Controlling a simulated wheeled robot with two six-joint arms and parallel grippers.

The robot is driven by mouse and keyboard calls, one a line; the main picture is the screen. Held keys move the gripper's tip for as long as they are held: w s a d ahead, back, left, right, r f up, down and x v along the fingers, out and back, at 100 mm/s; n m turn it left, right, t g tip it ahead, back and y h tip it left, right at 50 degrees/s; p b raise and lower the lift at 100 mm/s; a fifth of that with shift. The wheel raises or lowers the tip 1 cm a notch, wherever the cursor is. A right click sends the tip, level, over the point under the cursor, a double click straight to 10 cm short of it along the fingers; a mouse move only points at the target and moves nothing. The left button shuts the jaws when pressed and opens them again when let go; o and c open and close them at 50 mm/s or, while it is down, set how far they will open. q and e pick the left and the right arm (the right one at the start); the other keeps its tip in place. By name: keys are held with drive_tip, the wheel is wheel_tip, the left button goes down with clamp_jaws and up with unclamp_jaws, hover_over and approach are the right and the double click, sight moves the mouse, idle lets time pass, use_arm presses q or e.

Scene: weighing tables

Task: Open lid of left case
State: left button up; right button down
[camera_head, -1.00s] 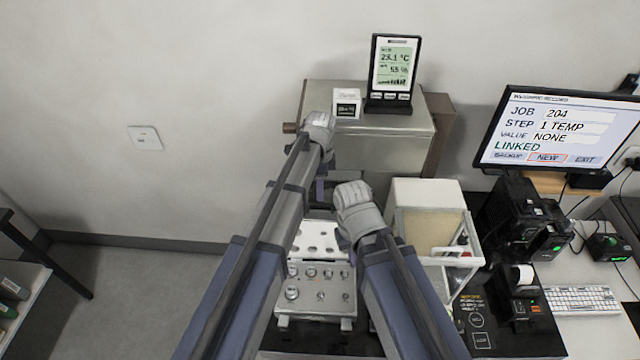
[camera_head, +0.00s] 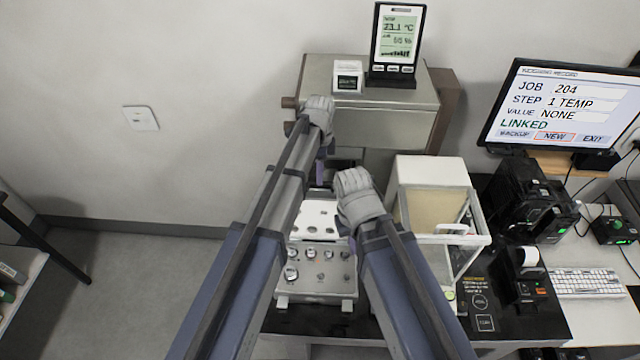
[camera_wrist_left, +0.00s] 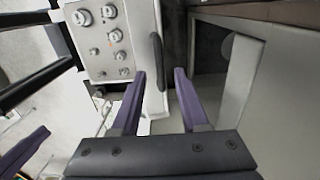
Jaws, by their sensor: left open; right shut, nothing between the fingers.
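The silver weight case (camera_head: 305,283) stands on the black table with several metal weights in its base. Its lid (camera_head: 318,222) is raised at the far side, its pale, hole-marked inside facing me. In the left wrist view the case (camera_wrist_left: 88,72) is at upper left, and the lid (camera_wrist_left: 145,30) shows nearly edge-on with a dark handle. My left gripper (camera_head: 322,172) is open behind the lid; its fingers (camera_wrist_left: 163,95) lie around the lid's end, contact unclear. My right gripper (camera_head: 355,225) is shut and empty beside the lid's right; its fingers are mostly hidden.
A glass-sided balance (camera_head: 430,195) stands close right of my right arm. A metal cabinet (camera_head: 390,125) with a temperature display (camera_head: 397,45) is behind my left gripper. A monitor (camera_head: 560,115), printer (camera_head: 522,275) and keyboard (camera_head: 588,283) are at right. Floor is open at left.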

use_arm(q)
wheel_tip(320, 180, down, 2)
drive_tip(key=shift+f+b, duration=0.2)
drive_tip(key=shift+b, duration=0.5)
clamp_jaws()
drive_tip(key=shift+s, duration=0.1)
idle(0.8)
